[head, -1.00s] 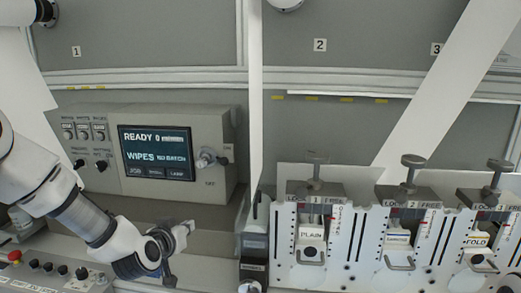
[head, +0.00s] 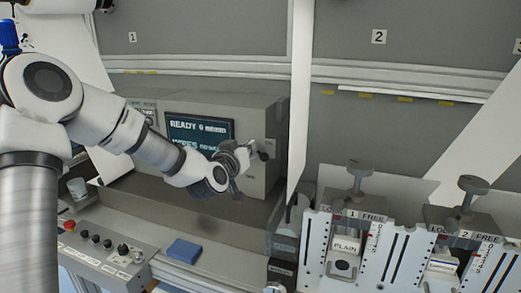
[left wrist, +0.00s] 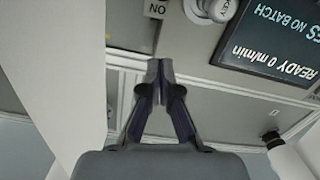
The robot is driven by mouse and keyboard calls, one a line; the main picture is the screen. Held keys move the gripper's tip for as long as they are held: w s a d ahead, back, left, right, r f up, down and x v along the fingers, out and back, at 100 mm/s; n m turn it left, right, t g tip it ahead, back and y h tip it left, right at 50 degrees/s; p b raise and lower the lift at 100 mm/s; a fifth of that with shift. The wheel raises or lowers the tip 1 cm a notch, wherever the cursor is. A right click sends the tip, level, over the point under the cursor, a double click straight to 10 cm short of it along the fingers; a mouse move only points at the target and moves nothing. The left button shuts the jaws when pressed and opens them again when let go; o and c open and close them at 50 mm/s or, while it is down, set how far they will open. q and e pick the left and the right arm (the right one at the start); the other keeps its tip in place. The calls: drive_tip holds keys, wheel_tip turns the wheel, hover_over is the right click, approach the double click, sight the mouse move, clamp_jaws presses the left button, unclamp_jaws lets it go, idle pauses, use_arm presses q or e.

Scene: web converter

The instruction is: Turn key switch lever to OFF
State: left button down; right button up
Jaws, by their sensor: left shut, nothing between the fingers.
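The key switch (left wrist: 218,9) is at the top edge of the left wrist view, a round pale part with a grey lever (left wrist: 194,12) at its left, partly cut off by the frame. A small plate (left wrist: 156,9), upside down there, reads ON beside the lever. My left gripper (head: 254,146) is in front of the switch area at the right of the console screen in the head view, hiding much of it. In the left wrist view its fingers (left wrist: 160,70) are shut and empty, apart from the lever in the picture. My right gripper is not in view.
The console screen (head: 198,128) reads READY and 0 m/min. A button panel (head: 105,247) and blue block (head: 185,250) are below my left arm. White lock units (head: 350,240) with grey knobs stand at right. A white web (head: 299,90) hangs right of the console.

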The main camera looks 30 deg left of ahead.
use_arm(q)
drive_tip(key=w+f+p, duration=0.3)
drive_tip(key=w+f, duration=0.1)
drive_tip(key=w, duration=0.2)
drive_tip(key=shift+w+a, duration=0.3)
drive_tip(key=shift+a, duration=0.15)
drive_tip(key=shift+f, duration=0.15)
